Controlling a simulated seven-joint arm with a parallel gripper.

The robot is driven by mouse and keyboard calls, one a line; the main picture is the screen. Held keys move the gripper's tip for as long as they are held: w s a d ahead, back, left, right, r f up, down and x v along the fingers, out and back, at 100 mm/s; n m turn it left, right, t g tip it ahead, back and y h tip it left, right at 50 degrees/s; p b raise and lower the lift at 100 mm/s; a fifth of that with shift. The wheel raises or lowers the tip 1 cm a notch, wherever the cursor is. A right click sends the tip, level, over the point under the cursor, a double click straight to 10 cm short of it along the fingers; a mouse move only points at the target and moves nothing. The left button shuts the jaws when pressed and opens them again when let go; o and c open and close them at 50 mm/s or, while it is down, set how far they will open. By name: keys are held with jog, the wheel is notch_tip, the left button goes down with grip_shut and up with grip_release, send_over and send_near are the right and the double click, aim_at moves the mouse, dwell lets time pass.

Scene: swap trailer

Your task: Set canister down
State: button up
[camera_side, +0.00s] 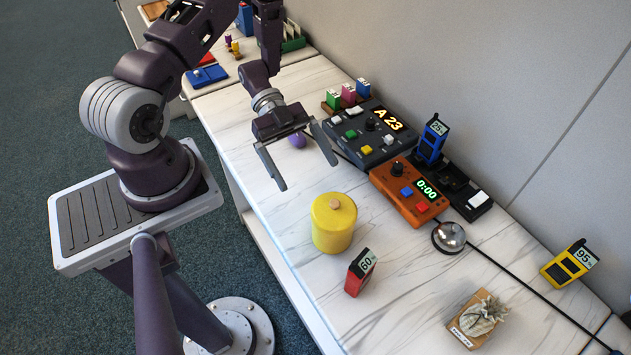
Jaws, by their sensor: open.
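The yellow canister (333,226) with a round tan knob on its lid stands upright on the white marbled counter (400,300), near its front edge. My gripper (305,172) is open and empty. In the picture it is above and to the left of the canister, apart from it, with its two long fingers spread. A small purple object (297,140) shows behind the fingers; I cannot tell how far from them it is.
Behind the canister are an orange timer box (408,196), a dark "A 23" console (367,135) and a silver dome (449,236). A red "60" device (360,272) stands close at the canister's right. A yellow "95" device (568,264) and a small plant (482,316) are farther right.

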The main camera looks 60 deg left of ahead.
jog(key=w+a+r+n+t+y, duration=0.1)
jog(key=w+a+r+t+y, duration=0.15)
jog(key=w, duration=0.45)
jog(key=w+a+r+n+t+y, duration=0.1)
jog(key=w+r+t+y, duration=0.25)
jog(key=w, duration=0.35)
jog(key=w+a+r+n+t+y, duration=0.2)
jog(key=r+n+y, duration=0.15)
jog(key=r, duration=0.25)
jog(key=w+a+r+n+t+y, duration=0.1)
jog(key=a+r+n+y, duration=0.1)
jog(key=a+r+y, duration=0.3)
jog(key=s+d+r+n+g+y, duration=0.1)
jog(key=s+d+r+n, duration=0.25)
jog(key=s+r, duration=0.35)
jog(key=s+d+r+n+g+y, duration=0.15)
jog(key=s+r+n, duration=0.3)
jog(key=s, duration=0.45)
jog(key=s+d+f+n+h, duration=0.1)
jog(key=s+d+n+h, duration=0.1)
jog(key=s+d, duration=0.6)
jog(key=s+g+h, duration=0.1)
jog(key=s, duration=0.2)
jog(key=shift+s+h, duration=0.2)
jog(key=shift+h, duration=0.1)
jog(key=shift+o, duration=0.2)
jog(key=shift+f+n, duration=0.1)
jog(key=shift+n, duration=0.15)
